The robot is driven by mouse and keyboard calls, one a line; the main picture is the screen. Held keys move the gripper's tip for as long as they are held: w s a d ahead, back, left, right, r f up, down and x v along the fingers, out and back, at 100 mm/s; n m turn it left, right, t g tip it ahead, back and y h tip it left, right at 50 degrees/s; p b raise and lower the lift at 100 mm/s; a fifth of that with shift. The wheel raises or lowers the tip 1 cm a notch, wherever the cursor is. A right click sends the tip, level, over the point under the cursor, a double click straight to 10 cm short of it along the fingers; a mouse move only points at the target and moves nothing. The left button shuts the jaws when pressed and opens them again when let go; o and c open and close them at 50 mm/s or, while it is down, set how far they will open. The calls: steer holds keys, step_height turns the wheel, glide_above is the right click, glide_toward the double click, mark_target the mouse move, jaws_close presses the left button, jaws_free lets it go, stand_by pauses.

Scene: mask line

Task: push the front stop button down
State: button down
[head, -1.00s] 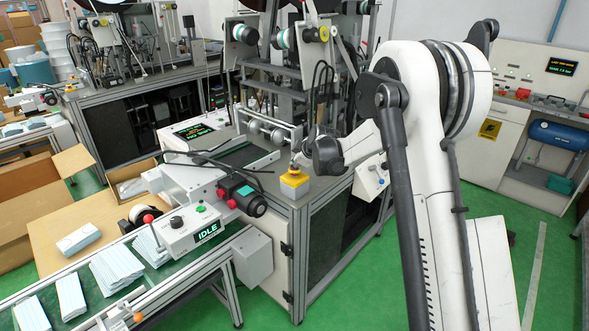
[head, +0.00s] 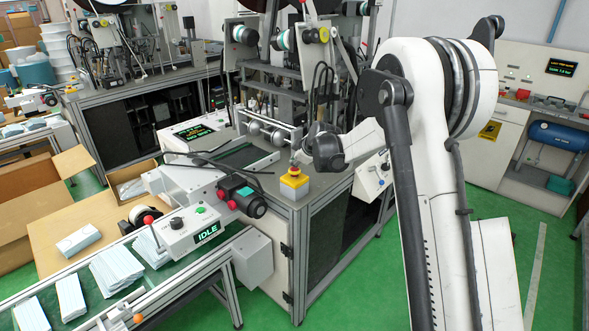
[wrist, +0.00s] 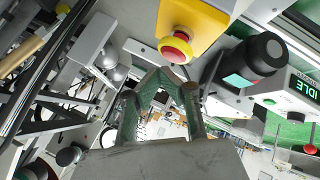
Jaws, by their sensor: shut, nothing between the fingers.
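The front stop button is a red mushroom knob (head: 294,170) on a yellow box (head: 294,184) at the front corner of the machine table. In the wrist view the red knob (wrist: 175,48) and its yellow box (wrist: 195,22) show near the top. My gripper (head: 299,157) is just above and behind the knob in the head view. In the wrist view my gripper's fingertips (wrist: 160,74) meet, shut and empty, just below the knob in the picture. They look apart from it, though the exact gap is hard to judge.
A control box with an IDLE display (head: 207,232) and a dark red-capped motor (head: 247,200) stand left of the button. Machine rollers (head: 265,132) stand behind it. Another red knob (head: 148,219) is further left. Green floor lies in front of the table.

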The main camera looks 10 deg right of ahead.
mark_target(295, 169)
steer(key=shift+r+p, duration=0.9)
steer(key=shift+r, duration=1.6)
steer(key=shift+s, duration=0.1)
steer(key=s+a+r+m+g+h+b, duration=0.1)
steer(key=s+r+m, duration=0.35)
steer(key=s, duration=0.95)
steer(key=s+r+m+b, duration=0.1)
steer(key=s+r+m, duration=0.1)
steer(key=s+r, duration=0.85)
steer(key=s+f+m+b, duration=0.1)
steer(key=s+f+m, duration=0.2)
steer(key=s, duration=1.1)
steer(key=s+f+m+h, duration=0.1)
steer(key=s+f+m, duration=0.2)
steer(key=s+f, duration=0.4)
steer(key=s+d, duration=0.1)
steer(key=s, duration=0.7)
steer(key=shift+f+g+h+b, duration=0.2)
steer(key=shift+g+h+b, duration=0.1)
steer(key=shift+g+b, duration=0.1)
